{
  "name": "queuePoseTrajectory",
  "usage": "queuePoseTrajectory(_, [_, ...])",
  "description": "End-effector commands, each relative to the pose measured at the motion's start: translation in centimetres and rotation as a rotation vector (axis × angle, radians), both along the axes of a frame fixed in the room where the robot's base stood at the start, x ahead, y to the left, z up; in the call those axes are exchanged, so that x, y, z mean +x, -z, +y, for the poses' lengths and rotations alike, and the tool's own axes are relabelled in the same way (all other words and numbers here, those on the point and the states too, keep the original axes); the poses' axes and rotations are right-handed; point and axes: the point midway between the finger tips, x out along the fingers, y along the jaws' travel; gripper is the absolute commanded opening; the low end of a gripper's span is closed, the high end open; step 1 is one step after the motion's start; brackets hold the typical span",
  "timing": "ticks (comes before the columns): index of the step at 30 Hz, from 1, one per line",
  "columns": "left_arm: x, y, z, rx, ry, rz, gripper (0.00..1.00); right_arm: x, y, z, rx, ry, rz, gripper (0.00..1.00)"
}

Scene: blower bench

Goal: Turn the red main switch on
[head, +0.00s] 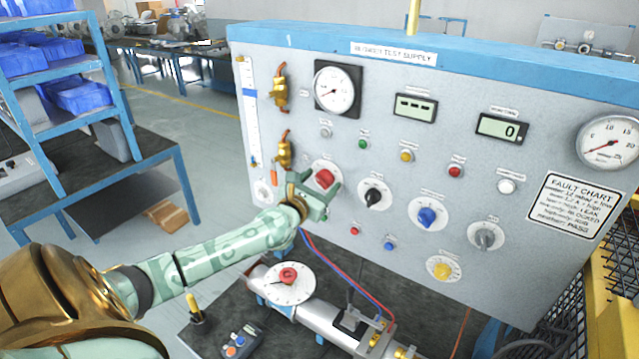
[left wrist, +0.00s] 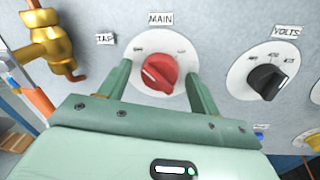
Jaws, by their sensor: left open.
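The red main switch (head: 325,179) is a red knob on a white round dial on the grey panel, under a label reading MAIN. It also shows in the left wrist view (left wrist: 159,73), its grip bar tilted. My left gripper (head: 318,190) is at the panel in front of this knob. In the left wrist view, its two green fingers (left wrist: 158,80) stand apart, one on each side of the red knob, with visible gaps. Whether the fingertips touch the dial I cannot tell. My right gripper is not in view.
A black VOLTS knob (head: 375,195) sits just right of the main switch. Brass valves (head: 285,150) stick out at upper left. Below are a pipe with a red-knobbed dial (head: 289,277) and red and blue hoses (head: 350,275). A blue shelf (head: 110,90) stands at left.

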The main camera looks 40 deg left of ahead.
Motion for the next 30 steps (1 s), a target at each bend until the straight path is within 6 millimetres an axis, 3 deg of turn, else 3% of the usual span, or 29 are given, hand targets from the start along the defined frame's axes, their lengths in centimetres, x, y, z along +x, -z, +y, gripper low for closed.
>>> queuePoseTrajectory(4, [0.0,0.0,0.0,0.000,0.000,0.000,0.60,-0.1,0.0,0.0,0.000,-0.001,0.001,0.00])
queuePoseTrajectory(8, [0.0,0.0,0.0,0.000,0.000,0.000,0.24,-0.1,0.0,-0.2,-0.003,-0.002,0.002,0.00])
queuePoseTrajectory(9, [0.0,0.0,0.0,0.000,0.000,0.000,0.20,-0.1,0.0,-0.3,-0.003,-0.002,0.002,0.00])
queuePoseTrajectory(20, [-0.1,0.0,-0.1,0.041,0.001,0.005,0.20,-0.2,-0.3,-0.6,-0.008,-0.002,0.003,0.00])
queuePoseTrajectory(30, [-0.1,0.1,-0.1,0.266,0.000,0.031,0.20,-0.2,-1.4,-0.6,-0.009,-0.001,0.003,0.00])
